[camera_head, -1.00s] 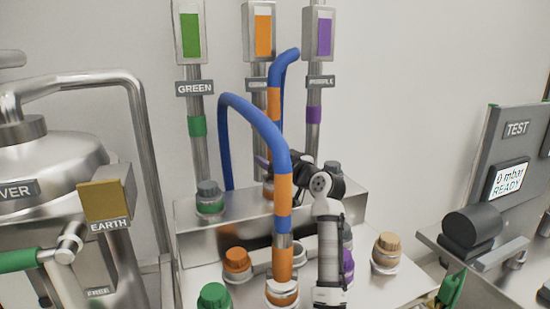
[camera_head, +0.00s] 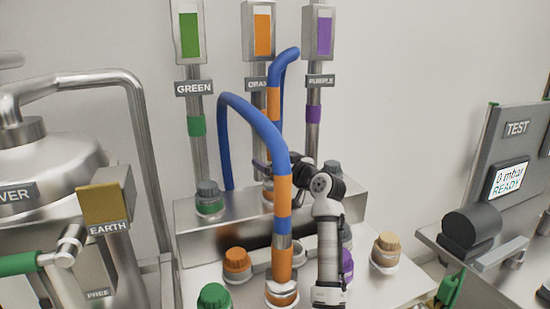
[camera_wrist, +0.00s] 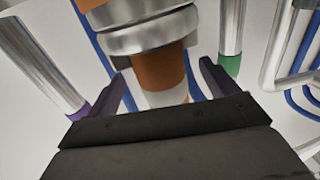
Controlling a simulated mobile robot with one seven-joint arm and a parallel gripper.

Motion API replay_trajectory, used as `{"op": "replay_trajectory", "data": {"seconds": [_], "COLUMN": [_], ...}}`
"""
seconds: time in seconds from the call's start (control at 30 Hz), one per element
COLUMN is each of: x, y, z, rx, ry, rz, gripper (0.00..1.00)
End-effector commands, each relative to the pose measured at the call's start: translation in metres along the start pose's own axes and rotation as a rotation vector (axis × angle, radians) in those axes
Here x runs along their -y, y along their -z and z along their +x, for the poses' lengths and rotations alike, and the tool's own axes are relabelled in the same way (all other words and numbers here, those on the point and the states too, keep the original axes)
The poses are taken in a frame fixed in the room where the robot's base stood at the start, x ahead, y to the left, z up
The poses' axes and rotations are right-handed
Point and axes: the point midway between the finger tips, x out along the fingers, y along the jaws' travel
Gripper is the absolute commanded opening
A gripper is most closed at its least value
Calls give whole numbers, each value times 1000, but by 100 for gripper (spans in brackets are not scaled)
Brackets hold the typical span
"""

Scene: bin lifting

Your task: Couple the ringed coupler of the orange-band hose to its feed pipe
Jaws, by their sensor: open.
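The blue hose (camera_head: 252,117) with orange bands arches over the bench; its near end runs down through an orange section (camera_head: 284,262) and metal collar to a front fitting. The orange feed pipe (camera_head: 260,90) stands behind. My gripper (camera_head: 275,172) is at the foot of this pipe, partly hidden by the hose. In the wrist view my gripper (camera_wrist: 167,82) is open, its fingers on either side of an orange piece (camera_wrist: 157,72) with a white band. A wide metal ring (camera_wrist: 145,36) sits on that piece. I cannot tell whether the fingers touch it.
The green (camera_head: 197,125) and purple (camera_head: 314,115) pipes flank the orange one. Capped fittings, including green (camera_head: 214,297), orange (camera_head: 237,262) and tan (camera_head: 386,246) ones, crowd the bench. A test panel (camera_head: 510,180) reading 0 mbar READY stands right; a metal vessel (camera_head: 45,180) stands left.

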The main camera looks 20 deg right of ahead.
Motion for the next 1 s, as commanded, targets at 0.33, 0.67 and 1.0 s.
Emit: {"op": "replay_trajectory", "data": {"seconds": [0.33, 0.67, 1.0], "x": [10, 8, 8], "y": [53, 78, 104], "z": [3, 1, 0], "rx": [-17, -16, -15], "ry": [12, 7, 7], "rz": [-22, -20, -18], "gripper": [87, 87, 87]}}
